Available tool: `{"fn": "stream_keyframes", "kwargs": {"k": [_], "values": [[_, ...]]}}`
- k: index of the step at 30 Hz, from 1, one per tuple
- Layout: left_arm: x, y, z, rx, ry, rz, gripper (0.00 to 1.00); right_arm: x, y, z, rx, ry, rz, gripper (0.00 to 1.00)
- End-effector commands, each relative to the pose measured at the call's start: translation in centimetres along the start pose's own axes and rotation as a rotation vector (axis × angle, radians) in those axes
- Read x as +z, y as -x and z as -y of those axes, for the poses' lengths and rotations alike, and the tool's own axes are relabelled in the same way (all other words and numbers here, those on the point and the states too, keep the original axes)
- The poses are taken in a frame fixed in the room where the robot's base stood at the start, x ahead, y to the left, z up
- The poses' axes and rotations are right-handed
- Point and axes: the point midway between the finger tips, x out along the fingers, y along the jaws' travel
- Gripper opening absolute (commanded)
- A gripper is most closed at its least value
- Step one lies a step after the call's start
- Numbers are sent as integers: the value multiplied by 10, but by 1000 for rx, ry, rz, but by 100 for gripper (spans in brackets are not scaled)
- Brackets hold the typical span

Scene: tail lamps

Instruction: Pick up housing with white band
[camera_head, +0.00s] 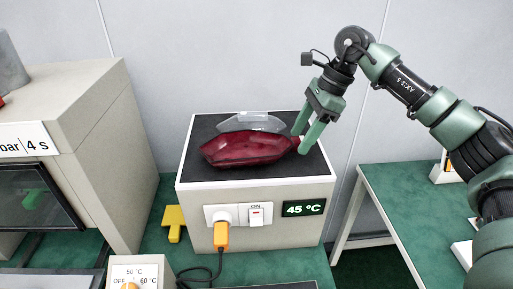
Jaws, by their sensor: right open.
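A dark red, glossy lamp part (245,149) lies on the black top of the heater box (190,178). A clear, pale part (250,122) shows just behind it, its lower side hidden by the red part. I cannot clearly make out a white band on either part. My right gripper (300,141) points down and to the left at the right end of the red part. Its green fingers are open, one on each side of the red tip as seen here. I cannot tell whether they touch it. My left gripper is out of view.
The heater box carries a switch and a "45 °C" display (304,208). An orange plug (221,235) and cable hang at its front. A beige machine (95,150) stands at left, a green-topped table (410,200) at right. A yellow piece (174,220) lies beside the box.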

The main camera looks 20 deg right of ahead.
Motion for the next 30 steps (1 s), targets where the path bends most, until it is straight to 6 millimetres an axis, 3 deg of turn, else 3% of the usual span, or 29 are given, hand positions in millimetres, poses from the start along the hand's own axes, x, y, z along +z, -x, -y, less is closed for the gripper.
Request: {"fn": "stream_keyframes", "kwargs": {"k": [1, 6, 14, 21, 30], "values": [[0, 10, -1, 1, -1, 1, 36, 2, -5, 0, 5, 0, -2, 56], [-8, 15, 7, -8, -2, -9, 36, 1, -28, 0, 1, 1, 0, 56], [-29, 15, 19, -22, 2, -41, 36, 1, -33, 1, -1, 2, 1, 56], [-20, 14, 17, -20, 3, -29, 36, 1, -33, 1, -1, 2, 1, 0], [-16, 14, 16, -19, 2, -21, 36, 1, -32, 1, -2, 1, 2, 0]]}}
